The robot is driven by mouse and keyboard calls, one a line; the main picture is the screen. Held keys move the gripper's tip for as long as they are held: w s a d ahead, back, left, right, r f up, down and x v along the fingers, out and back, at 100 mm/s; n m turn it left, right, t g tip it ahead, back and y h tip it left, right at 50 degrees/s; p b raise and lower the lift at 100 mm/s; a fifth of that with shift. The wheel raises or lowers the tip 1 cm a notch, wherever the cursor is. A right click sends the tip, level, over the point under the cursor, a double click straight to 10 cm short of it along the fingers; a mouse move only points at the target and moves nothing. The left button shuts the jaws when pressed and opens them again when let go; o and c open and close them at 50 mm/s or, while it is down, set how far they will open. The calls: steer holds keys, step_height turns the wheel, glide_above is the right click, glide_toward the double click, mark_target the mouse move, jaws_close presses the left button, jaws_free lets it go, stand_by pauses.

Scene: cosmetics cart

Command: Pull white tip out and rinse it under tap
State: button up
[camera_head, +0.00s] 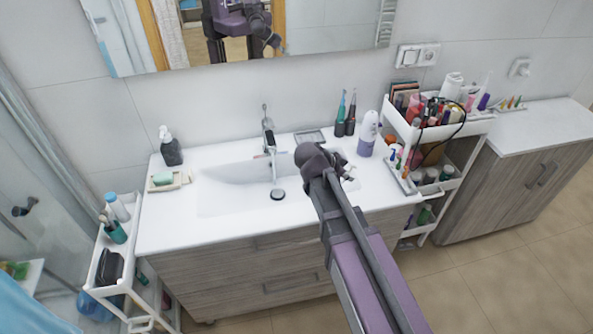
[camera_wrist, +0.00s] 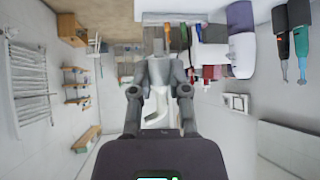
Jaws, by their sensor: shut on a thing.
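In the wrist view, my gripper (camera_wrist: 160,68) is closed on a small pale piece that I take to be the white tip (camera_wrist: 157,116); it shows between the fingers and is partly hidden by them. In the head view, my gripper (camera_head: 349,174) is over the right side of the white sink (camera_head: 215,199), mostly hidden behind my wrist. The tap (camera_head: 267,128) stands at the back of the sink, left of my gripper. A thin pale line, apparently water, drops from its spout towards the drain (camera_head: 277,194).
A white and purple bottle-shaped device (camera_head: 367,134) stands right of the sink, near dark toothbrushes (camera_head: 345,115). A full white cart (camera_head: 440,131) stands further right. A soap dispenser (camera_head: 170,147) and soap dish (camera_head: 168,180) are at the left. The basin is free.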

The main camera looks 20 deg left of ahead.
steer(key=a+f+g+y, duration=0.5)
steer(key=a+y, duration=0.1)
steer(key=s+a+r+g+y, duration=0.1)
steer(key=a+r+g+y, duration=0.2)
steer(key=a, duration=0.6)
steer(key=g+y+p, duration=0.1)
steer(key=y, duration=0.1)
steer(key=shift+a+g+y, duration=0.2)
steer(key=shift+g+y, duration=0.1)
steer(key=shift+y, duration=0.1)
steer(key=shift+s+r, duration=0.1)
steer(key=shift+s, duration=0.05)
steer(key=shift+f+b, duration=0.75)
steer(key=shift+s, duration=0.1)
steer(key=shift+d, duration=0.1)
